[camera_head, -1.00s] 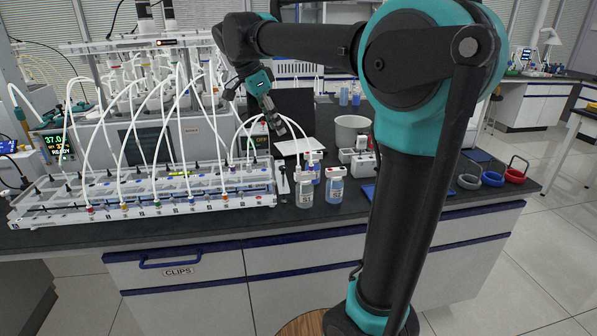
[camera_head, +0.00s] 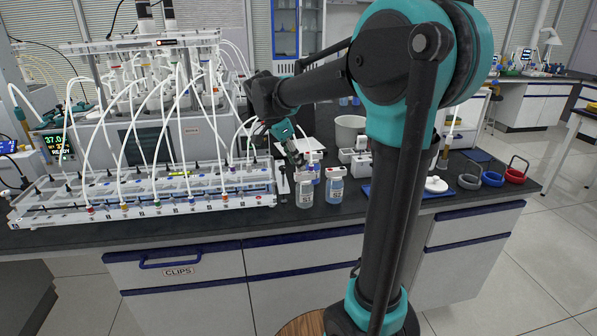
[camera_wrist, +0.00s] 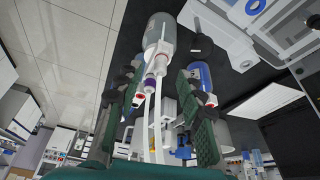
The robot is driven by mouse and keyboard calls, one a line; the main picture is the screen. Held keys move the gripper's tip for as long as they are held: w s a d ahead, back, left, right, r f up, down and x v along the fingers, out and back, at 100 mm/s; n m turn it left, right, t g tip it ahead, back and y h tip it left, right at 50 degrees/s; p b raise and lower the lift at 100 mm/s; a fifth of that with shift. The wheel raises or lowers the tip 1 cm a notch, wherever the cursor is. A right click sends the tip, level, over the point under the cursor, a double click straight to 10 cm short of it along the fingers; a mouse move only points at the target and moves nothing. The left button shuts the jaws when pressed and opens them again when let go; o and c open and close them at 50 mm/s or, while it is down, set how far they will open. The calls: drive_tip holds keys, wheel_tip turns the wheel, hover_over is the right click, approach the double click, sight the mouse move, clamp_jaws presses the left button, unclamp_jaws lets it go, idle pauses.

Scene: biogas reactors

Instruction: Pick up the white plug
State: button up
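My gripper (camera_head: 292,157) is low over the bench, just behind and above two small bottles. In the wrist view its green-padded fingers (camera_wrist: 160,92) are spread apart, with no object clearly held between them. A clear bottle (camera_head: 305,190) with a white and red top also shows in the wrist view (camera_wrist: 159,34). A blue-liquid bottle (camera_head: 334,187) stands to its right. A white capped fitting (camera_wrist: 151,80) and white tubing (camera_wrist: 157,125) show between the fingers. I cannot tell which white piece is the plug.
The tubing rack (camera_head: 150,200) fills the bench on the left. A beaker (camera_head: 349,130) and white blocks (camera_head: 362,165) stand to the right of my gripper.

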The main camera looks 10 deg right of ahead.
drive_tip(key=shift+x, duration=0.75)
drive_tip(key=shift+c, duration=0.3)
drive_tip(key=c, duration=0.8)
drive_tip(key=shift+r, duration=0.2)
wheel_tip(320, 180, up, 20)
drive_tip(key=shift+f, duration=0.15)
drive_tip(key=shift+r, duration=1.5)
